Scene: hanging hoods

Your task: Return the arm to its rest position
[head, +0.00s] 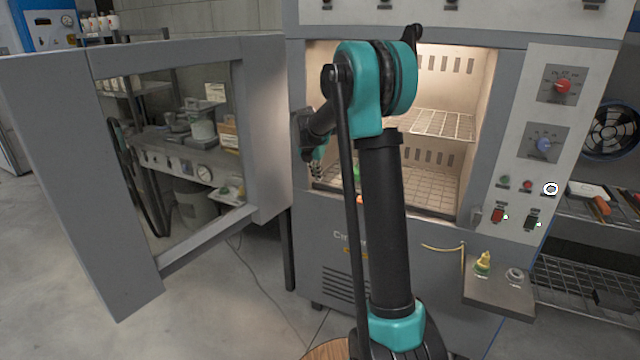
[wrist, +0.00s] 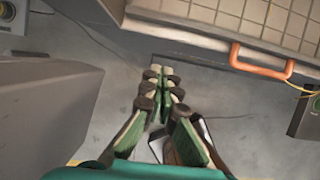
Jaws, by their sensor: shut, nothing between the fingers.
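My arm rises in the middle of the head view, with its black and teal links in front of the open oven. My gripper (head: 317,170) is at the left side of the oven opening, partly hidden by my arm. In the wrist view my gripper (wrist: 165,76) is shut, its green-sided fingers together with nothing between them. Grey floor shows beyond the fingertips.
The oven (head: 400,235) stands open and lit, with wire racks (head: 442,124) inside. Its windowed door (head: 225,150) is swung wide to the left. An orange handle (wrist: 262,62) is right of my gripper. A small shelf (head: 500,297) juts out at the front right.

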